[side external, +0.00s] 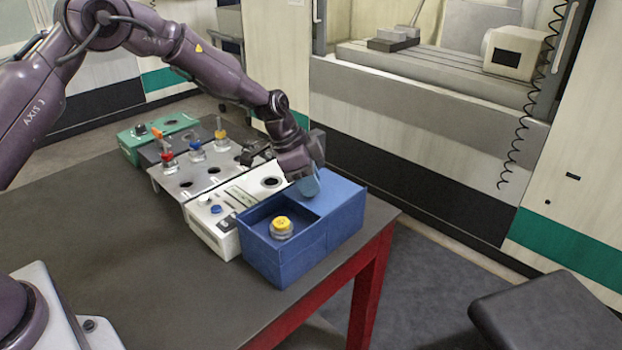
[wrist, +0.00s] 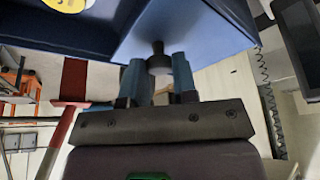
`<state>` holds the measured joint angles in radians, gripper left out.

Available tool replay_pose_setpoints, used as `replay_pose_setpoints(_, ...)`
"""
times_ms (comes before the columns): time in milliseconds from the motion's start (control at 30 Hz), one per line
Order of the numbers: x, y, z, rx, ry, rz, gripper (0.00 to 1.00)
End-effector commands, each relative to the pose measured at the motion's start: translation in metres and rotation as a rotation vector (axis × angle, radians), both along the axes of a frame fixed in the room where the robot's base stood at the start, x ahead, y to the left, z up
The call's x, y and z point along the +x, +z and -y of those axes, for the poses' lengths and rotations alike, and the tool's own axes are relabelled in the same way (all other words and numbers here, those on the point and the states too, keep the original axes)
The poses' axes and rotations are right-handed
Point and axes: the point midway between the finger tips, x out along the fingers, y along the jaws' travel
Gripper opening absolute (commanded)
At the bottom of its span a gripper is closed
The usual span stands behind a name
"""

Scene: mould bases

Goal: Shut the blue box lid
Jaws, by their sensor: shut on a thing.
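The blue box (side external: 275,262) stands at the right front corner of the table. Its lid (side external: 340,198) is a flat blue panel over the right part of the box; the left part is open. A yellow-topped round piece (side external: 282,226) sits inside the open part. My gripper (side external: 309,187) is at the lid's far side. In the wrist view, the blue fingers of my gripper (wrist: 158,75) are shut on the dark knob (wrist: 158,58) of the lid (wrist: 195,30). In the side view, the knob is hidden behind the fingers.
A white base (side external: 222,240) stands close against the box's left side. Beyond it are a grey base (side external: 190,190) with several coloured-top pieces and a green base (side external: 140,135). The table's front left (side external: 130,250) is clear. A large machine (side external: 430,110) stands behind.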

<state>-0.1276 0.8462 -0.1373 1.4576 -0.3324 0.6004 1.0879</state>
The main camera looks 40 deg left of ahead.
Motion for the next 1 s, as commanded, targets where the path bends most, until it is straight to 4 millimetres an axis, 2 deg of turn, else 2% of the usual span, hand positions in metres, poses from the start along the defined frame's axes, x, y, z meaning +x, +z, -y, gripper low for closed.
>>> replay_pose_setpoints(500, -0.096, 0.001, -0.002, -0.001, 0.004, 0.0, 0.0)
replay_pose_setpoints(600, -0.109, 0.001, -0.001, 0.0, 0.004, 0.001, 0.0)
replay_pose_setpoints(733, -0.117, 0.0, -0.001, 0.001, 0.003, 0.001, 0.0)
replay_pose_setpoints(1000, -0.12, 0.0, -0.001, 0.0, -0.001, -0.006, 0.0)
